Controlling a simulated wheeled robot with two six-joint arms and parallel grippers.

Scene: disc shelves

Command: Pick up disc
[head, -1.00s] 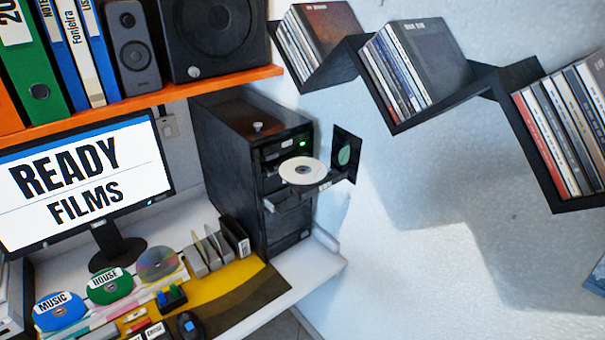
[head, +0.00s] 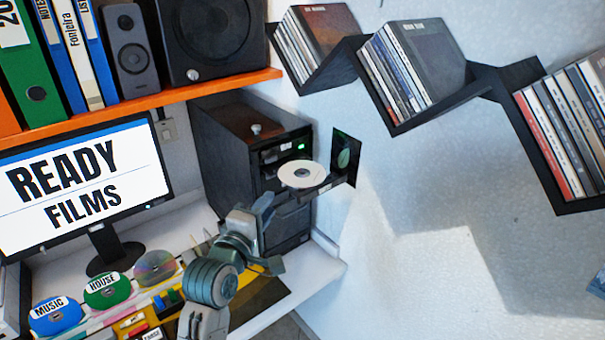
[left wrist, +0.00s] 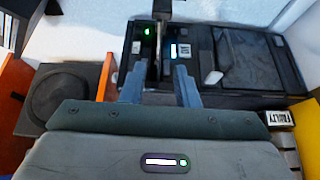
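A white disc (head: 299,174) lies on the extended drive tray (head: 322,187) of the black computer tower (head: 228,135). My left gripper (head: 270,236) is below and left of the disc in the head view, in front of the tower, apart from the disc. Its two fingers are spread with nothing between them. In the left wrist view, the open fingers (left wrist: 160,84) point at the tower (left wrist: 245,62). I cannot clearly make out the disc in that view. My right gripper is in neither view.
Discs marked MUSIC (head: 55,315) and HOUSE (head: 107,290) and a shiny disc (head: 155,267) stand on the desk by the monitor (head: 85,185). An orange shelf (head: 140,104) hangs above. A zigzag shelf (head: 428,115) with cases is at upper right.

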